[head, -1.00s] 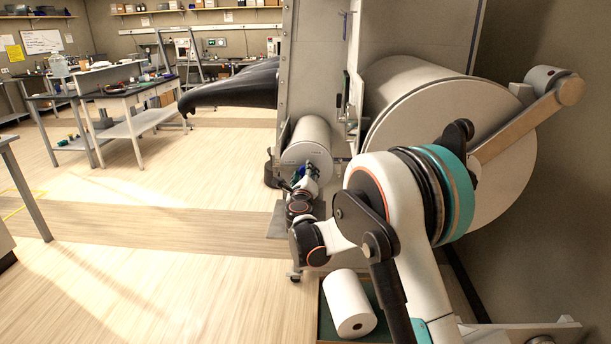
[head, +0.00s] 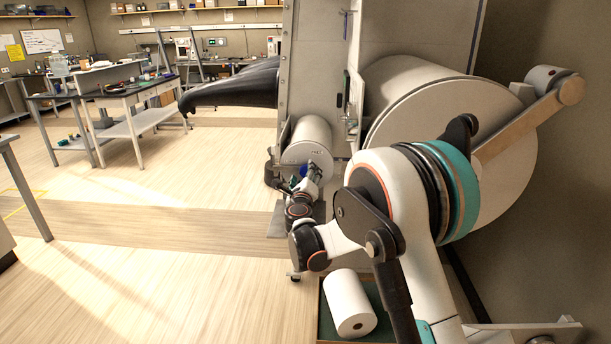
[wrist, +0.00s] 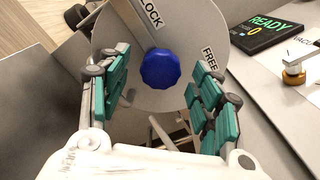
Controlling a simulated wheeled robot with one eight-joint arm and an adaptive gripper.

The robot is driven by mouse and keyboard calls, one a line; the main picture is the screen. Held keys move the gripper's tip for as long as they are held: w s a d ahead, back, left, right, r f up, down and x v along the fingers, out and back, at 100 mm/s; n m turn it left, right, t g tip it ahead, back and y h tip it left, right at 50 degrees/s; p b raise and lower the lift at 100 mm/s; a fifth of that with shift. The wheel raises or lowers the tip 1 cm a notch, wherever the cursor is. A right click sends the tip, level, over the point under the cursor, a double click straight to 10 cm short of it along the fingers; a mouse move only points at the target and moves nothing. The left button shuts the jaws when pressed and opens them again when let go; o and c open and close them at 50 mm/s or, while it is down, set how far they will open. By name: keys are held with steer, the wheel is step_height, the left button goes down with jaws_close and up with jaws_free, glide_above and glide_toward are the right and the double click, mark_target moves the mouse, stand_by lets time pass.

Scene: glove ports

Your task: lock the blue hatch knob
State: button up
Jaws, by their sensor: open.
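The blue hatch knob (wrist: 160,69) is a lobed knob at the middle of a round pale hatch door (wrist: 118,48) in the wrist view. A grey bar runs from the knob up toward the LOCK label (wrist: 151,14); a FREE label (wrist: 210,59) sits to its right. My gripper (wrist: 155,98) is open, its teal-padded fingers on either side of the knob and apart from it. In the head view, the small hatch cylinder (head: 309,141) is at the centre, with a bit of the blue knob (head: 304,170) showing behind my gripper (head: 312,174).
A display reading READY (wrist: 266,32) and a brass-coloured fitting (wrist: 295,72) lie right of the hatch in the wrist view. In the head view, a large drum (head: 450,130) stands right, black gloves (head: 235,88) project left, and a white roll (head: 349,304) lies low.

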steer(key=s, duration=1)
steer(key=shift+s+a, duration=0.2)
steer(key=shift+s, duration=0.1)
